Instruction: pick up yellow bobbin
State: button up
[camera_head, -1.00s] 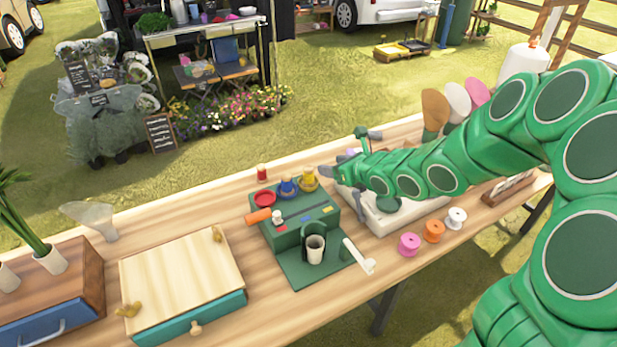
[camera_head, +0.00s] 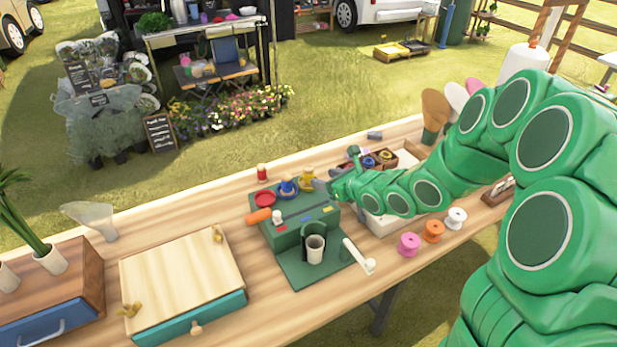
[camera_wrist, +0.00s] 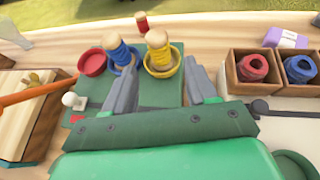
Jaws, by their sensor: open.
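The yellow bobbin (camera_head: 307,178) stands upright in a yellow dish on the back of the green machine-like stand (camera_head: 300,238). In the wrist view the yellow bobbin (camera_wrist: 159,48), with its wooden top, lies ahead of and between my fingers, apart from both. My gripper (camera_head: 325,186) is just right of the bobbin in the head view. In the wrist view my gripper (camera_wrist: 160,84) is open and empty, its grey fingers spread on either side.
A blue bobbin (camera_wrist: 117,50) stands close left of the yellow one, beside an empty red dish (camera_wrist: 92,62). A red spool (camera_wrist: 142,24) stands behind. Wooden compartments with red (camera_wrist: 252,68) and blue (camera_wrist: 300,69) spools are at right.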

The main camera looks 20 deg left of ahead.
aim_at(311, 175)
jog(key=shift+x, duration=3.55)
jog(key=shift+a+r, duration=0.1)
grip_shut()
